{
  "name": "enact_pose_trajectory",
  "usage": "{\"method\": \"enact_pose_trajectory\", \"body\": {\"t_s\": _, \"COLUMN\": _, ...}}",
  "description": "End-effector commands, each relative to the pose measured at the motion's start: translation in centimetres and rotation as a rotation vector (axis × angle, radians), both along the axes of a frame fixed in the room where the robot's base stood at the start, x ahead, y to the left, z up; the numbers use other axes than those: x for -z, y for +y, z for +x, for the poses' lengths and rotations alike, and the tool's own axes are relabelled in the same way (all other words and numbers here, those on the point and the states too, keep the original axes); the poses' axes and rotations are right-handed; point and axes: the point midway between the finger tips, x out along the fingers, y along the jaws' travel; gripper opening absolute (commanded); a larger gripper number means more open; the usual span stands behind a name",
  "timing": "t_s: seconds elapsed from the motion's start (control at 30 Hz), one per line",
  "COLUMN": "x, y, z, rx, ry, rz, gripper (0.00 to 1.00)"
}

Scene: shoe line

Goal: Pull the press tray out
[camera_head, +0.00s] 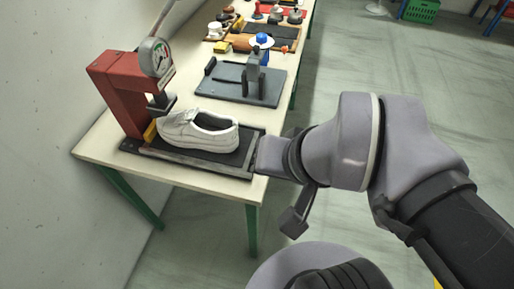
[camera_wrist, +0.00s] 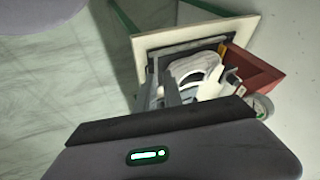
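The press tray (camera_head: 205,160) is a flat black tray in a dark frame at the near end of the table, beside the red press (camera_head: 120,90). A white shoe (camera_head: 200,132) lies on it, its left end close to the press's dark foot (camera_head: 160,104). My gripper (camera_head: 268,157) is at the tray's right end, over the table edge, and seems close to or touching it. The wrist view shows the tray (camera_wrist: 152,82), shoe (camera_wrist: 192,66) and press (camera_wrist: 255,72) just beyond my gripper. The fingertips are not clear, so I cannot tell if they grip the tray.
A round gauge (camera_head: 155,57) tops the press. Behind the tray, a grey plate with an upright fixture (camera_head: 240,84) stands on the cream table (camera_head: 185,178). Small tools and a blue-topped item (camera_head: 262,40) lie farther back. The floor (camera_head: 340,60) right of the table is open.

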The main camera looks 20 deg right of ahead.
Motion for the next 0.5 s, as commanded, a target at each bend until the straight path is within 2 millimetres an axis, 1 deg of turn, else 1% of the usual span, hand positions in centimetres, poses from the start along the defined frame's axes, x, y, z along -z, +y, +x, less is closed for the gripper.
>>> {"method": "enact_pose_trajectory", "body": {"t_s": 0.03, "x": -0.3, "y": -0.2, "z": 0.9, "rx": 0.006, "ry": 0.024, "rz": -0.001, "gripper": 0.24}}
{"method": "enact_pose_trajectory", "body": {"t_s": 0.07, "x": -0.6, "y": -0.5, "z": 1.8, "rx": 0.013, "ry": 0.047, "rz": -0.002, "gripper": 0.29}}
{"method": "enact_pose_trajectory", "body": {"t_s": 0.17, "x": -0.9, "y": -2.1, "z": 6.7, "rx": 0.047, "ry": 0.159, "rz": -0.002, "gripper": 0.31}}
{"method": "enact_pose_trajectory", "body": {"t_s": 0.2, "x": -0.5, "y": -2.9, "z": 8.9, "rx": 0.059, "ry": 0.207, "rz": -0.001, "gripper": 0.31}}
{"method": "enact_pose_trajectory", "body": {"t_s": 0.27, "x": 0.7, "y": -4.3, "z": 12.0, "rx": 0.078, "ry": 0.274, "rz": 0.005, "gripper": 0.31}}
{"method": "enact_pose_trajectory", "body": {"t_s": 0.3, "x": 1.8, "y": -5.2, "z": 13.7, "rx": 0.089, "ry": 0.314, "rz": 0.009, "gripper": 0.31}}
{"method": "enact_pose_trajectory", "body": {"t_s": 0.33, "x": 2.7, "y": -5.8, "z": 14.9, "rx": 0.095, "ry": 0.341, "rz": 0.011, "gripper": 0.31}}
{"method": "enact_pose_trajectory", "body": {"t_s": 0.4, "x": 4.6, "y": -7.0, "z": 16.9, "rx": 0.107, "ry": 0.392, "rz": 0.018, "gripper": 0.31}}
{"method": "enact_pose_trajectory", "body": {"t_s": 0.5, "x": 6.5, "y": -8.0, "z": 18.4, "rx": 0.117, "ry": 0.431, "rz": 0.026, "gripper": 0.31}}
